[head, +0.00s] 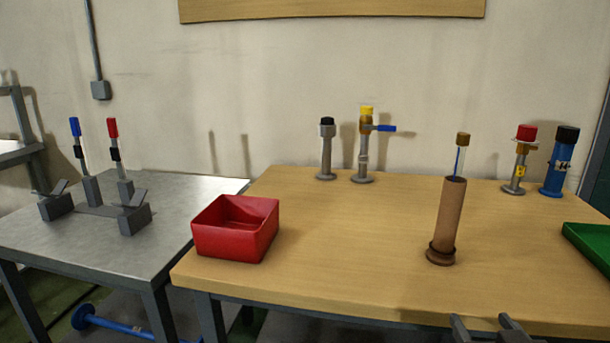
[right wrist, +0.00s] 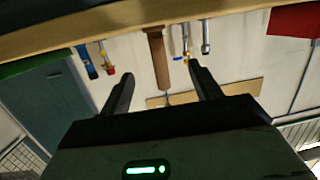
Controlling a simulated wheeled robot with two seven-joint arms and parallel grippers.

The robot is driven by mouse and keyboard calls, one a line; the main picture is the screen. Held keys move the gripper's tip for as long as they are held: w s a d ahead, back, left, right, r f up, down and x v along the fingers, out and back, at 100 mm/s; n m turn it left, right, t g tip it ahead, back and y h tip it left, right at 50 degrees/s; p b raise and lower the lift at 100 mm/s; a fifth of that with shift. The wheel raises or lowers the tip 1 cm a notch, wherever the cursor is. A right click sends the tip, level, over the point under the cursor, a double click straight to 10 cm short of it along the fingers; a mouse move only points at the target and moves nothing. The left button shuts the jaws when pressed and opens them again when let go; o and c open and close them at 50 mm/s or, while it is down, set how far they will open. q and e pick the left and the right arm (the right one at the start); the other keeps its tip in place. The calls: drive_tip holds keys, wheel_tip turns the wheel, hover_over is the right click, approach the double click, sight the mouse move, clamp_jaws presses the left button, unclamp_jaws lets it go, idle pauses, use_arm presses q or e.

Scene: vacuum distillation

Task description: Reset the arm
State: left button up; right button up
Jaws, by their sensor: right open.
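My right gripper (head: 485,322) shows at the bottom right of the head view, at the front edge of the wooden table (head: 340,262). In the right wrist view its two fingers (right wrist: 160,90) are spread apart with nothing between them. A brown cylinder (head: 447,215) with a thin tube (head: 460,160) in its top stands upright on the table, beyond the gripper and apart from it. The cylinder also shows upside down in the right wrist view (right wrist: 157,55). My left gripper is in neither view.
A red bin (head: 235,228) stands at the table's left and a green tray (head: 590,246) at its right edge. Capped fittings (head: 326,150) and a blue cylinder (head: 560,165) stand along the back. A grey metal table (head: 180,200) with clamp-like pieces is at left. The table's middle is clear.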

drive_tip(key=s+a+f+n+g+y+p, duration=0.3)
drive_tip(key=s+a+f+g+y, duration=0.2)
drive_tip(key=s+a+f, duration=0.9)
drive_tip(key=shift+a+f+y+p, duration=0.4)
drive_tip(key=shift+a+f, duration=0.1)
